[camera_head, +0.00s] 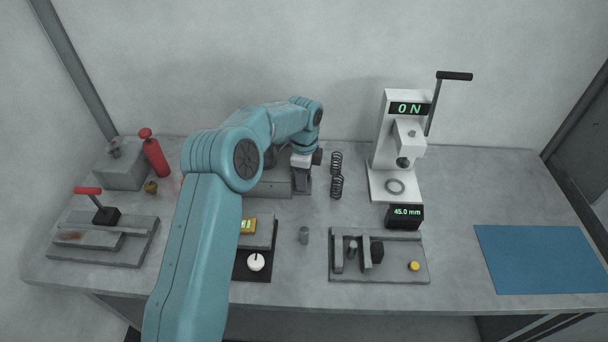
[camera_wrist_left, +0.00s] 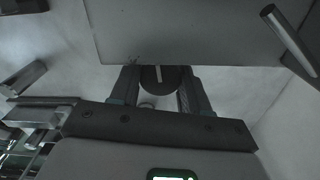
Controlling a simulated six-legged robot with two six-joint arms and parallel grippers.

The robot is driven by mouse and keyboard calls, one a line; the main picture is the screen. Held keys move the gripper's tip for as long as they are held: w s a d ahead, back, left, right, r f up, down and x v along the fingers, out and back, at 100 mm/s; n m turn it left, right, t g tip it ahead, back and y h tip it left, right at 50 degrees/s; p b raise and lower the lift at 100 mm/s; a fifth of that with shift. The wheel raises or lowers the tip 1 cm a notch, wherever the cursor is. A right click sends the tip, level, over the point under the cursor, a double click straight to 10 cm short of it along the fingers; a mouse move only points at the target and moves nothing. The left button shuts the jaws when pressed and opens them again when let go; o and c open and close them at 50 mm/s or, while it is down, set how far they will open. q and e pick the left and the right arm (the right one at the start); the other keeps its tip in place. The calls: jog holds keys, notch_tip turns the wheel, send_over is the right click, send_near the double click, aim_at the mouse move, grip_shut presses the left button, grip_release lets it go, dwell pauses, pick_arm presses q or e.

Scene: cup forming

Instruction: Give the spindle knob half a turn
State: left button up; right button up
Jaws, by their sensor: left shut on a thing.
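My left arm reaches over the bench to a grey machine (camera_head: 268,188) at the back middle, partly hidden behind the arm. My left gripper (camera_head: 302,172) is at the machine's right end. In the left wrist view, its two fingers (camera_wrist_left: 158,92) stand on either side of the spindle knob (camera_wrist_left: 157,76), a dark round disc with a pale line that looks about upright. The gripper is shut on the knob. The knob is hidden in the head view. My right gripper is in neither view.
Two dark springs (camera_head: 336,175) stand just right of the gripper. Further right is a white press (camera_head: 380,150) reading 0 N. In front are a small grey cylinder (camera_head: 304,235) and a grey fixture plate (camera_head: 350,277). A blue mat (camera_head: 540,260) lies at right.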

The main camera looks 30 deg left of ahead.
pick_arm(q)
jog(key=shift+w+r+n, duration=0.1)
jog(key=shift+w+n, duration=0.05)
jog(key=shift+n, duration=2.85)
jog(key=o, duration=1)
